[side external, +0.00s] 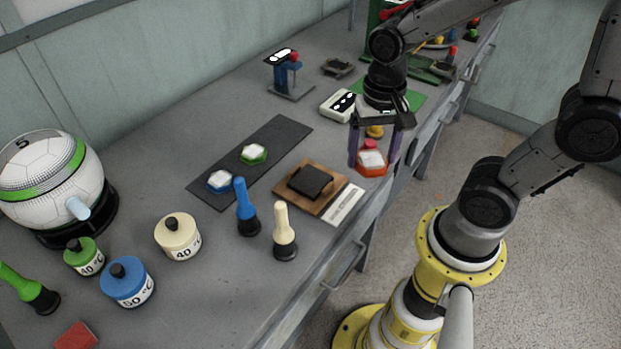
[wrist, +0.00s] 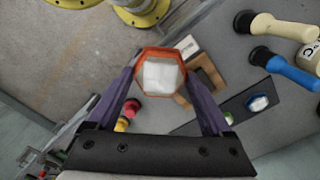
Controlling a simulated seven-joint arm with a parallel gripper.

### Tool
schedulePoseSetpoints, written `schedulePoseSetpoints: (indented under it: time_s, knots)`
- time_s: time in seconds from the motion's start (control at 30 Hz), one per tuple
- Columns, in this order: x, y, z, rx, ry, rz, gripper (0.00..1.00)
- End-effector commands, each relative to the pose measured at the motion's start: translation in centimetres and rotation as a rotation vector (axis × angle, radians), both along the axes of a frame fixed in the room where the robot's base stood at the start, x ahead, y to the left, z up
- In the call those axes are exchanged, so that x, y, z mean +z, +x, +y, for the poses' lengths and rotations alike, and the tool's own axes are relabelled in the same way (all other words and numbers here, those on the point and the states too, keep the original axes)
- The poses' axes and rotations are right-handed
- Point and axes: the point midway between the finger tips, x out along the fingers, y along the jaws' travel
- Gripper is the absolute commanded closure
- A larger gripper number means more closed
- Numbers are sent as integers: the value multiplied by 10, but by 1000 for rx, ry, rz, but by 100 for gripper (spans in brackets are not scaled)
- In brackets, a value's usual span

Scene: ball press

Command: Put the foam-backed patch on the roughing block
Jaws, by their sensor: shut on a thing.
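My gripper (side external: 371,164) is shut on an orange-red hexagonal patch (side external: 370,171) with a white middle. The wrist view shows the patch (wrist: 162,74) between my two purple fingers, face on to the camera. In the side view it hangs over the right edge area of the bench, above the surface. The roughing block appears to be the dark block (side external: 310,181) on a wooden board (side external: 283,190), left of and nearer than my gripper. The block's top is bare. In the wrist view the board (wrist: 208,77) is partly hidden behind the patch and finger.
A dark mat (side external: 280,133) holds a blue patch (side external: 220,181) and a green patch (side external: 254,153). A white label card (side external: 343,205) lies beside the board. Blue (side external: 244,208) and cream (side external: 284,232) upright handled tools stand near it. A white box (side external: 339,105) stands behind my gripper.

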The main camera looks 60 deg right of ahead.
Motion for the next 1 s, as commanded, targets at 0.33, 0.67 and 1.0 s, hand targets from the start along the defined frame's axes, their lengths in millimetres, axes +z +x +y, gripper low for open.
schedulePoseSetpoints:
  time_s: [0.33, 0.67, 1.0]
  knots:
    - [-18, 49, 4, 16, 0, 7, 69]
    - [-61, 111, 4, 15, 0, 7, 69]
    - [-90, 138, 4, 15, 0, 1, 69]
